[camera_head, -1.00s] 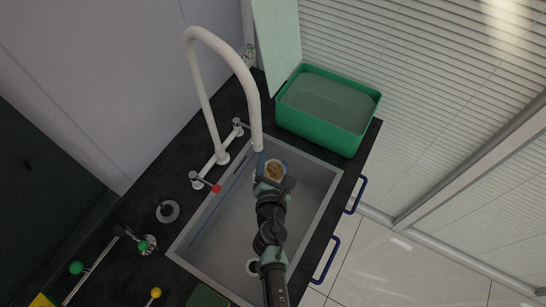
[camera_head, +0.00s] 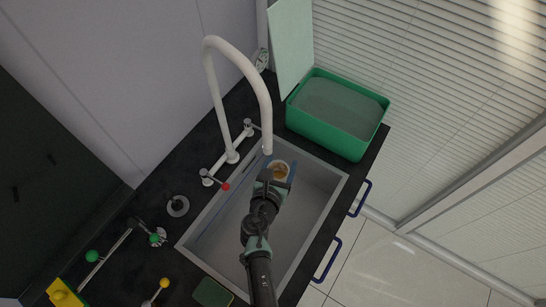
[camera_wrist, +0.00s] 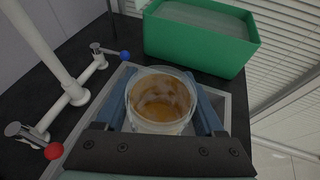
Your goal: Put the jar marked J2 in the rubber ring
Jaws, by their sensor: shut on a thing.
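A clear round jar with brown contents (camera_wrist: 160,101) is held between the two blue fingers of my gripper (camera_wrist: 166,112) in the wrist view. No marking on the jar can be read. In the head view the jar (camera_head: 279,169) shows at the end of my gripper (camera_head: 275,175), over the far end of the grey sink (camera_head: 318,207), close to the white tap's spout. My gripper is shut on the jar, which looks upright. I cannot make out a rubber ring in either view.
The tall white tap (camera_head: 232,148) arches beside the jar, with a red-tipped lever (camera_head: 225,187) near the sink's left edge. A green bin (camera_head: 335,116) with an open lid stands beyond the sink. Colour-knobbed valves (camera_head: 157,238) stand at the lower left.

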